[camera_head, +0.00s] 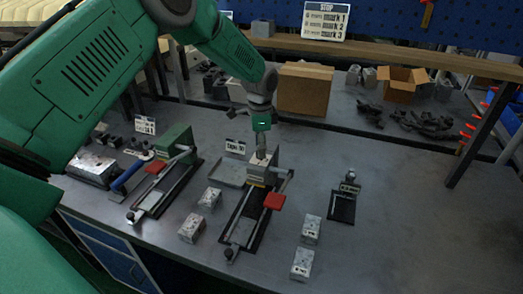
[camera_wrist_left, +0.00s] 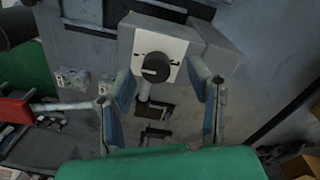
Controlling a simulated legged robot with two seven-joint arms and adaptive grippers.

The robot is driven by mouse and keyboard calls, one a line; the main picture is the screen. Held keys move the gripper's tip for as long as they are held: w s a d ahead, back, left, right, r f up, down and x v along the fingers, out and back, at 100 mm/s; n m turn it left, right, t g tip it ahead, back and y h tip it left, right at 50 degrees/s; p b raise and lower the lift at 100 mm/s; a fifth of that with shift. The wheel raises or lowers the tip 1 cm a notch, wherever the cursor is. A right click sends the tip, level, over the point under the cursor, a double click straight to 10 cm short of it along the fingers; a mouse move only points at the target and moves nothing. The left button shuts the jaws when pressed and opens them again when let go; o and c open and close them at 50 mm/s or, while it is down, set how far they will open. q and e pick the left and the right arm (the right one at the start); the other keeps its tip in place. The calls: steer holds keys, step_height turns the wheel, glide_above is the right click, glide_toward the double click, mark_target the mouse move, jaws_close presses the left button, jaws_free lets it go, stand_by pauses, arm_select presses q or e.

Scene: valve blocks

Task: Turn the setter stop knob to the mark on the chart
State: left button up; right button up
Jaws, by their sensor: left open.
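The stop knob (camera_wrist_left: 156,67) is a dark round knob on a pale square plate (camera_wrist_left: 174,47) of a grey block. In the head view that block (camera_head: 259,170) stands at the back of the middle fixture, and its knob is hard to make out. My left gripper (camera_head: 262,147) points down just above it. In the left wrist view the open fingers (camera_wrist_left: 162,105) stand apart on either side of the knob, with nothing gripped. The chart (camera_head: 325,21) hangs at the top, headed STOP with lines for mark 1, mark 2 and mark 3; its small words are unclear.
The middle fixture has a red handle (camera_head: 274,201) and a long rail. A green fixture (camera_head: 174,142) stands to its left. Several small metal blocks (camera_head: 311,231) lie around. A small black stand (camera_head: 343,203) is to the right. Cardboard boxes (camera_head: 306,89) stand behind.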

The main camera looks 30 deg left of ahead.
arm_select(q)
step_height(320, 180, up, 10)
steer(key=shift+w+a, duration=0.15)
steer(key=shift+w, duration=0.05)
steer(key=shift+r, duration=0.1)
stand_by(0.3)
